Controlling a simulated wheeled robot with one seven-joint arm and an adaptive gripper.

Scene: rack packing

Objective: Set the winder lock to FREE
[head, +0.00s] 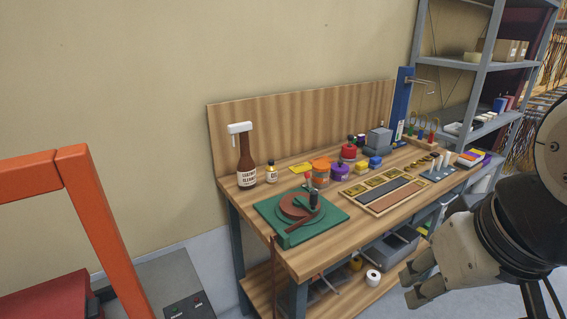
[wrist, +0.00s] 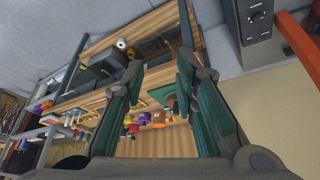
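A green-based device with a round red-brown disc, which looks like the winder (head: 300,209), sits at the near left end of the bench. A dark upright knob or handle (head: 314,197) stands on it, and a brown strap (head: 274,265) hangs over the bench's front edge. I cannot make out a lock lever or a FREE mark. The green base also shows partly between my fingers in the wrist view (wrist: 162,95). My gripper (head: 408,287) is open and empty, in front of the bench to the right, well apart from the winder. Its spread fingers (wrist: 160,68) show in the wrist view.
The wooden bench (head: 296,262) also holds a brown spray bottle (head: 246,165), coloured pots and a divided tray (head: 370,206). An orange frame (head: 95,225) and a grey box (head: 185,306) stand at left. Grey shelving (head: 478,66) is at right.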

